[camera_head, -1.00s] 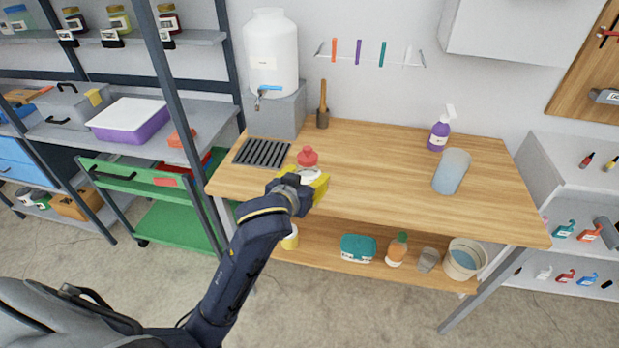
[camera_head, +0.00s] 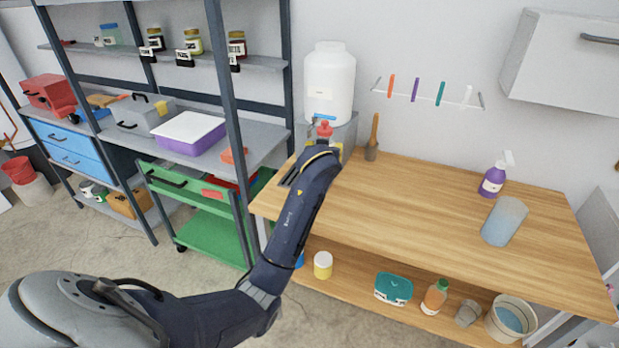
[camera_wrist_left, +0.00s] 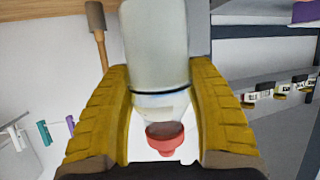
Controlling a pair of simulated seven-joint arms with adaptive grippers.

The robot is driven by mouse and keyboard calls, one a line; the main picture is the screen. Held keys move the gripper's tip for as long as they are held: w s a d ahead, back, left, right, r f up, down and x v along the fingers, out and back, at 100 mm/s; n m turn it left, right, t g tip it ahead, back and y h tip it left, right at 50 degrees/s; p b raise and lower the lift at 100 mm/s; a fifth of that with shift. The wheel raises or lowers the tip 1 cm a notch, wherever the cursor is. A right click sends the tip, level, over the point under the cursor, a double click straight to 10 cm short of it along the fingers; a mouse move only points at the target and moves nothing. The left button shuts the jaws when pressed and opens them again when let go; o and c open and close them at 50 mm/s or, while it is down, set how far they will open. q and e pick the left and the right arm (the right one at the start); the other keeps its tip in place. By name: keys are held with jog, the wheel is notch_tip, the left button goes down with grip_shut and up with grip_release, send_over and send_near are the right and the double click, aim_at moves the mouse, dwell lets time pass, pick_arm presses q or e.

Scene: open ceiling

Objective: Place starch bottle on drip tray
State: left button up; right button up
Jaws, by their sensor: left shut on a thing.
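The starch bottle has a pale body (camera_wrist_left: 155,45) and a red cap (camera_wrist_left: 165,137). In the left wrist view it is between the two yellow fingers of my left gripper (camera_wrist_left: 158,75), which is shut on it. That view is upside down, so the bottle is upright, cap up. In the head view only the red cap (camera_head: 325,130) shows clearly, above my wrist and in front of the white tank. The dark slatted drip tray (camera_head: 289,174) lies at the bench's left end, mostly hidden by my arm. My right gripper is out of view.
A white tank (camera_head: 330,80) with a blue tap stands behind the bottle. A wooden-handled tool (camera_head: 374,135) stands beside it. The middle of the workbench (camera_head: 420,205) is clear. A green cart (camera_head: 205,225) stands left.

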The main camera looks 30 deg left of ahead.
pick_arm(q)
jog(key=shift+n+g+y, duration=0.3)
jog(key=shift+n+y, duration=0.3)
jog(key=shift+y, duration=0.1)
jog(key=shift+w+a+f, duration=0.55)
jog(key=shift+a+f, duration=0.35)
jog(key=shift+f, duration=0.7)
jog(key=shift+w+a+f, duration=0.55)
jog(key=shift+a+f, duration=0.4)
jog(key=shift+f, duration=0.6)
jog(key=shift+w+a+f, duration=0.55)
jog(key=shift+a+f, duration=0.35)
jog(key=shift+f, duration=0.7)
jog(key=shift+f, duration=0.1)
jog(key=o, duration=1.4)
jog(key=shift+f, duration=0.1)
jog(key=v, duration=1.2)
